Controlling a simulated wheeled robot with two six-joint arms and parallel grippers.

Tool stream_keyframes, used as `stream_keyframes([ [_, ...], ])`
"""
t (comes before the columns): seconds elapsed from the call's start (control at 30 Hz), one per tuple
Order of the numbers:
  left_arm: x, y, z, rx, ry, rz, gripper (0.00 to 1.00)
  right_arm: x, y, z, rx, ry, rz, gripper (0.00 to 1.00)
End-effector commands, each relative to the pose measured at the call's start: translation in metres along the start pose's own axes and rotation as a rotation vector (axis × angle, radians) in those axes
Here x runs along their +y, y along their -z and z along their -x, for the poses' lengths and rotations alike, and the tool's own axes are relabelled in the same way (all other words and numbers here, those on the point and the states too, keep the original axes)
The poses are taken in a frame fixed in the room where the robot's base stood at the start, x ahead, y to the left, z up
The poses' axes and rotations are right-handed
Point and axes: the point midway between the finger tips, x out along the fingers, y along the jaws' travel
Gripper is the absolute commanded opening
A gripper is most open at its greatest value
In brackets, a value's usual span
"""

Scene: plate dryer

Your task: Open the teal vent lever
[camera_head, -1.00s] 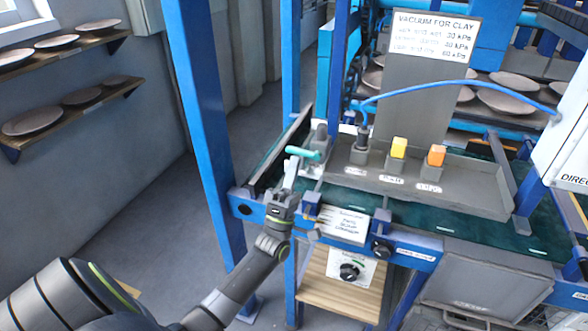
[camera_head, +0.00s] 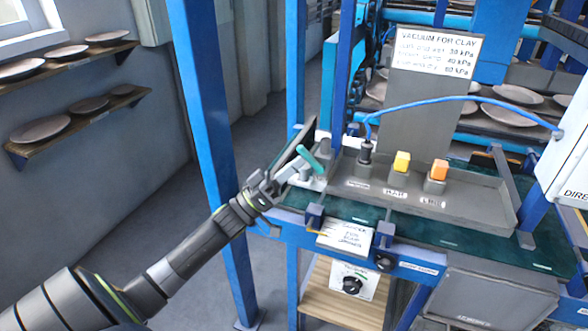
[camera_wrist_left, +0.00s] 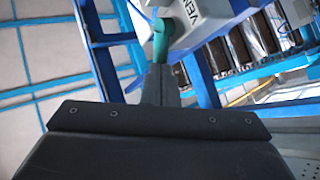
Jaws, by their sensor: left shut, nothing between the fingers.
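The teal vent lever (camera_head: 309,159) sits on a grey valve fitting at the left end of the blue-framed bench. In the head view it lies diagonally, from upper left to lower right. My left gripper (camera_head: 290,170) is shut and empty, with its tip close against the lever's left side. In the left wrist view the teal lever (camera_wrist_left: 160,42) stands just beyond the shut fingers (camera_wrist_left: 160,78), beside a pale block lettered "VEN". I cannot tell whether fingers and lever touch. My right gripper is not in view.
A grey tray (camera_head: 478,211) with black, yellow and orange knobs stands right of the lever. A blue post (camera_head: 205,110) rises left of my gripper. A label card (camera_head: 345,236) and a dial (camera_head: 351,285) are at the front. Plate shelves (camera_head: 75,113) line the left wall.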

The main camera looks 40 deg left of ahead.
Motion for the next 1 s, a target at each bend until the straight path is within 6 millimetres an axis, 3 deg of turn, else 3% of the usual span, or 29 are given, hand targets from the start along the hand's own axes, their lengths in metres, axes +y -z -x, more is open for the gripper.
stream_keyframes([
  [0.43, 0.010, 0.021, -0.015, -0.350, 0.000, -0.234, 0.00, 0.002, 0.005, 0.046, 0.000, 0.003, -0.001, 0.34],
  [1.0, 0.018, 0.019, -0.027, -0.336, -0.001, -0.223, 0.00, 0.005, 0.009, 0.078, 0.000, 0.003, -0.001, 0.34],
])
